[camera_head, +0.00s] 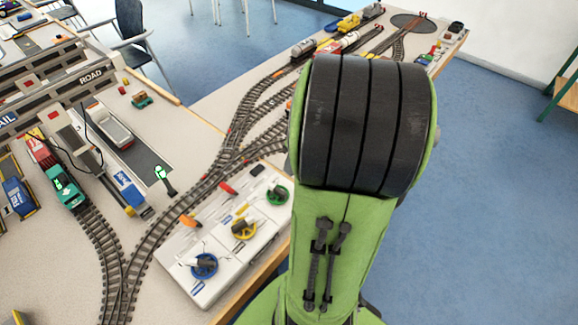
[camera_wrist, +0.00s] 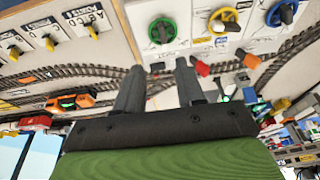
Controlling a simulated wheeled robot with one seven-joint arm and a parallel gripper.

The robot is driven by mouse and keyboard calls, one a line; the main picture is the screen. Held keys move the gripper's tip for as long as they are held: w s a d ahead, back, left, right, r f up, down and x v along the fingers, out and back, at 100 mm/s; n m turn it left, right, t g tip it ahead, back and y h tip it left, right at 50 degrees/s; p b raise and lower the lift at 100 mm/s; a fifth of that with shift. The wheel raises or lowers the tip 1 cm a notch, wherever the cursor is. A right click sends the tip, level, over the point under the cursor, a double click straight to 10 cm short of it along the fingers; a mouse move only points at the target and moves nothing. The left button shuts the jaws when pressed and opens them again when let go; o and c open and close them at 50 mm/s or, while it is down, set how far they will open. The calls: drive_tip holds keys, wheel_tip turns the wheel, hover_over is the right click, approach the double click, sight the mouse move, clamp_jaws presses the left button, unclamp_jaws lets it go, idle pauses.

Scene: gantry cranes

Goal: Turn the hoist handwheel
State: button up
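A light control panel (camera_head: 222,243) lies on the table and carries three handwheels. They are a green handwheel (camera_head: 277,195), a yellow handwheel (camera_head: 244,229) and a blue handwheel (camera_head: 204,266). I cannot read which one is marked hoist. In the wrist view the green handwheel (camera_wrist: 162,31) is just beyond my fingertips, the yellow handwheel (camera_wrist: 223,19) is right of it, and the blue handwheel (camera_wrist: 282,13) is farther right. My gripper (camera_wrist: 160,66) is open and empty, its fingers apart and touching no wheel. In the head view my arm hides it.
Model railway track (camera_head: 205,180) runs beside the panel. Orange and red levers (camera_head: 189,220) stand along the panel's track side. The gantry crane (camera_head: 75,150) and model vehicles are at left. A panel with yellow switches (camera_wrist: 50,43) shows in the wrist view.

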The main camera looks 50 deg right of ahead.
drive_tip(key=w+a+r+g+p, duration=0.1)
drive_tip(key=w+r+g+p, duration=0.15)
drive_tip(key=w+p, duration=0.5)
drive_tip(key=b, duration=0.2)
approach(274, 186)
drive_tip(key=shift+g, duration=0.35)
drive_tip(key=f, duration=0.9)
drive_tip(key=shift+w+a, duration=0.2)
drive_tip(key=shift+w, duration=0.05)
clamp_jaws()
